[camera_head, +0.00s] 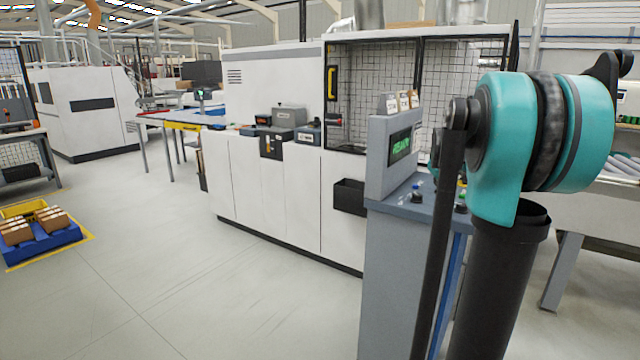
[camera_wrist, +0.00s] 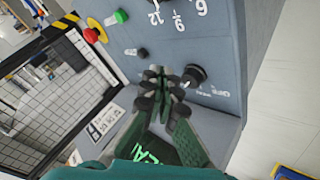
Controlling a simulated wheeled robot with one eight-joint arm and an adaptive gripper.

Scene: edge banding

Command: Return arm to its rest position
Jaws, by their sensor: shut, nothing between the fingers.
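My gripper (camera_wrist: 161,92) shows in the wrist view with its dark fingertips together and nothing between them. It is in front of the grey-blue control panel, near a black knob (camera_wrist: 195,75); I cannot tell whether it touches the panel. A green button (camera_wrist: 122,16) and a red button (camera_wrist: 94,34) are at the upper left of that view. Part of a screen with green text (camera_wrist: 158,152) shows between the finger links. In the head view my teal and black arm (camera_head: 500,130) fills the right side, beside the control console (camera_head: 390,150). My gripper is hidden there.
A long white machine (camera_head: 270,180) with a mesh-windowed enclosure (camera_head: 410,75) stands behind the console. A grey bench (camera_head: 590,235) is at the right. A blue pallet (camera_head: 45,243) with brown boxes lies at the left. The floor (camera_head: 190,290) between is clear.

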